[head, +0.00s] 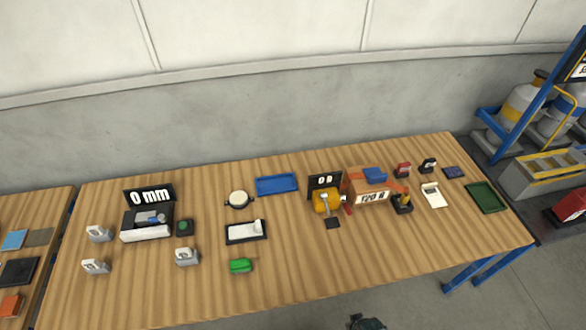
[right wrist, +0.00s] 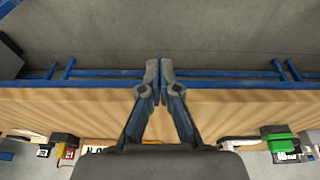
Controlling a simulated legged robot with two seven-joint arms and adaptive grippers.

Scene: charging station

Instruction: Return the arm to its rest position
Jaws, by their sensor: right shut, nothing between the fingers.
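My right gripper (right wrist: 160,80) fills the middle of the right wrist view. Its two grey fingers are shut together with nothing between them. Beyond the fingertips are the table's front edge and the grey floor. In the head view, a small dark part at the bottom edge, right of centre, looks like the top of this gripper, in front of the table (head: 340,285) and apart from it. My left gripper is not in view.
The table holds a "0 mm" display (head: 150,194), a blue tray (head: 276,184), a green block (head: 240,265), an orange box (head: 366,190) and a green tray (head: 487,197). Its front right area is clear. A blue rack with cylinders (head: 520,105) stands at right.

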